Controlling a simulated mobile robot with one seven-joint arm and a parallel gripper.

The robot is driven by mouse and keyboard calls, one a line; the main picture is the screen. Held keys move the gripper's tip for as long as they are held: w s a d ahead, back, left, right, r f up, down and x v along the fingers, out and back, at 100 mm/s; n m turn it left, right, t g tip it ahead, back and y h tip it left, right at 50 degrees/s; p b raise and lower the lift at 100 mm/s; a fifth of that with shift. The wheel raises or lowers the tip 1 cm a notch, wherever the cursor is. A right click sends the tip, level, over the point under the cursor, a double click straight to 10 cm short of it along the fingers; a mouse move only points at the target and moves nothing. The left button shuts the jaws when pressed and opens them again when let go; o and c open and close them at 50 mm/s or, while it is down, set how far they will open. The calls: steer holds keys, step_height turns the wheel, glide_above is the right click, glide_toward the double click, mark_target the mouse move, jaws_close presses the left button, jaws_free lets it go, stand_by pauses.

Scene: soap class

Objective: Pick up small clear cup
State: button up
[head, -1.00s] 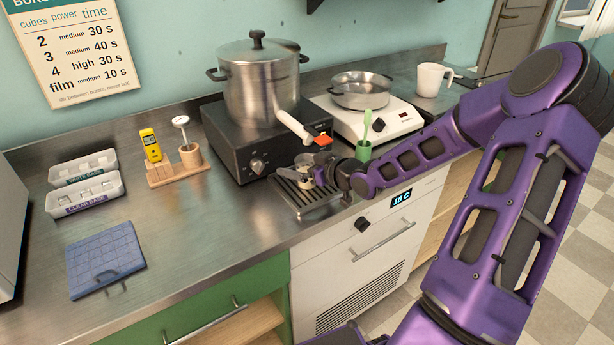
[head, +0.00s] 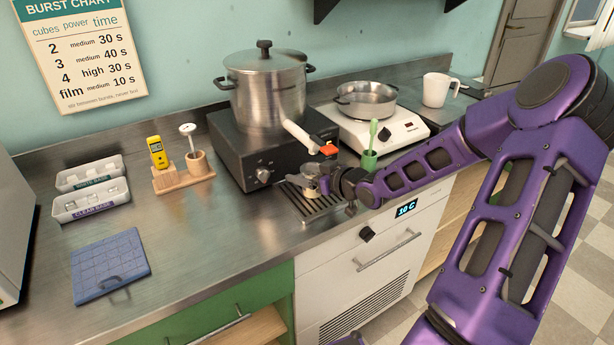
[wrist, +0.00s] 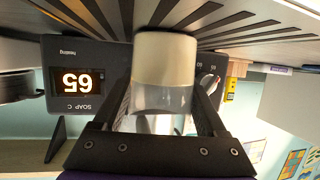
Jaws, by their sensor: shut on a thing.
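The small clear cup (head: 311,172) is at the slotted drip tray (head: 305,205), in front of the black heater box and below the orange-tipped spout (head: 328,150). In the wrist view, which is upside down, the cup (wrist: 165,65) has a cream-coloured filling at its base end and a clear wall towards me. My gripper (head: 325,184) is shut on the cup from the right, with one finger on each side in the wrist view (wrist: 165,105). Whether the cup's base touches the tray slats I cannot tell.
A large steel pot (head: 265,90) stands on the black heater (head: 262,165). A hot plate with a pan (head: 366,100) and a green cup with a spoon (head: 369,160) are to the right. The counter at front left is clear beside the blue mould (head: 108,265).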

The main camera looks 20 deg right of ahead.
steer(key=shift+r, duration=0.15)
steer(key=shift+s+r+p, duration=0.1)
steer(key=shift+r+p, duration=0.25)
steer(key=shift+r, duration=0.3)
steer(key=s+d+p, duration=0.1)
steer(key=s+d, duration=0.2)
steer(key=s, duration=0.5)
steer(key=s+d+p, duration=0.2)
steer(key=s+d, duration=0.1)
steer(key=s, duration=0.5)
steer(key=shift+d, duration=0.25)
